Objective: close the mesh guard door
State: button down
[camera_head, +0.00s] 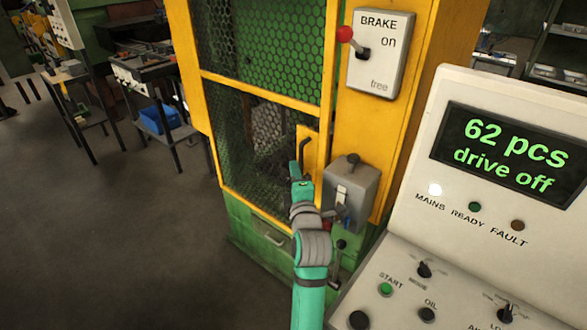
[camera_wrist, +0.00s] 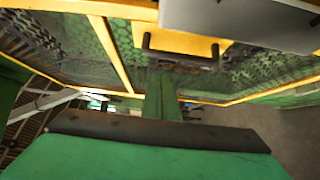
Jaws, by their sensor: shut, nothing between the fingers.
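The mesh guard door (camera_head: 262,92) has a yellow frame and dark mesh, and stands in front of the green machine. Its dark bar handle (camera_head: 304,148) sits on a yellow plate at the door's right side. The handle also shows in the wrist view (camera_wrist: 183,52). My gripper (camera_head: 297,170) is shut and empty, just below the handle in the head view. In the wrist view its fingers (camera_wrist: 162,95) point toward the door, with the handle beyond them. I cannot tell whether the fingertips touch the door, or whether the door is fully against its post.
A yellow post (camera_head: 372,125) right of the door carries the BRAKE box (camera_head: 378,50) with a red-knobbed lever. A grey switch box (camera_head: 350,190) sits close beside my gripper. The control console (camera_head: 500,180) fills the right. Open floor (camera_head: 120,240) lies left.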

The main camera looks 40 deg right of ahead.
jog(key=v, duration=0.9)
jog(key=shift+a, duration=0.1)
